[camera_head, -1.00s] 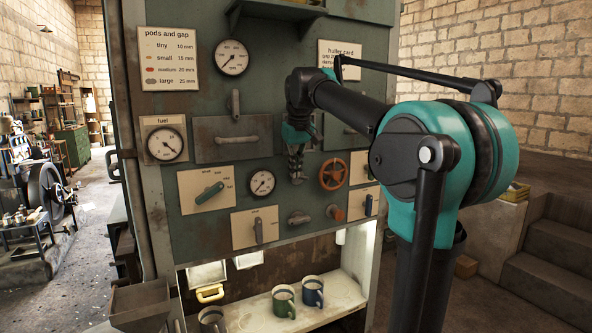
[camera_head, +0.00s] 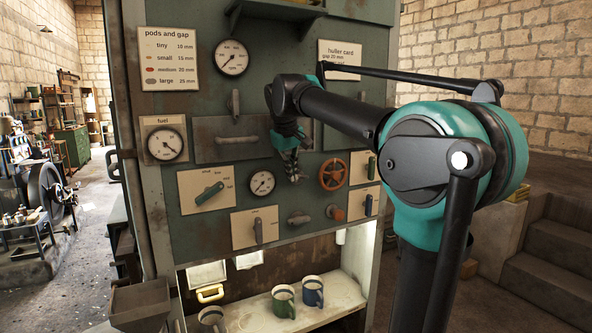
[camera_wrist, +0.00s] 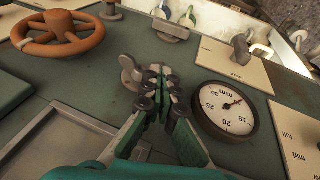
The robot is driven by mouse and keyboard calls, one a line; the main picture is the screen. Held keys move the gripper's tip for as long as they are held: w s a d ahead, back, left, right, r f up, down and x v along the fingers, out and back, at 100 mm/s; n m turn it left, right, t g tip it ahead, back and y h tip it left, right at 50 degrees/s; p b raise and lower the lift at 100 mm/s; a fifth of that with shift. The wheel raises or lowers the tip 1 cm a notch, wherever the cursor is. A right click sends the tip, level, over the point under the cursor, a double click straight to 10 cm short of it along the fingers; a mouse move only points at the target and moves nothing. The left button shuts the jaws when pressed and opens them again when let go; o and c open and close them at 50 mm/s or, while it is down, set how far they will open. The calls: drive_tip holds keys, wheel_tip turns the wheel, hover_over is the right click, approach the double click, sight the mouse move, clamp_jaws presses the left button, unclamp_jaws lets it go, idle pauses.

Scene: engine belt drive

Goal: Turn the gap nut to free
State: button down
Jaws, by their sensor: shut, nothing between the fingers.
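No label naming the gap nut is readable. My gripper (camera_head: 294,178) is shut and empty, tilted in front of the panel above the knob. In the wrist view its fingertips (camera_wrist: 159,72) appear just right of the knob; I cannot tell whether they touch it.
A green lever (camera_head: 209,193) and a grey lever (camera_head: 259,231) are on cream plates to the left. Mugs (camera_head: 284,301) stand on the shelf below.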

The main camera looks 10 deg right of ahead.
drive_tip(key=shift+s+a+f, duration=0.15)
drive_tip(key=shift+a+f, duration=0.2)
drive_tip(key=shift+f, duration=0.3)
drive_tip(key=shift+a+f+t+h, duration=0.25)
drive_tip(key=shift+f+t+h, duration=0.05)
drive_tip(key=shift+f+h, duration=0.25)
drive_tip(key=shift+d+f, duration=0.15)
idle(1.5)
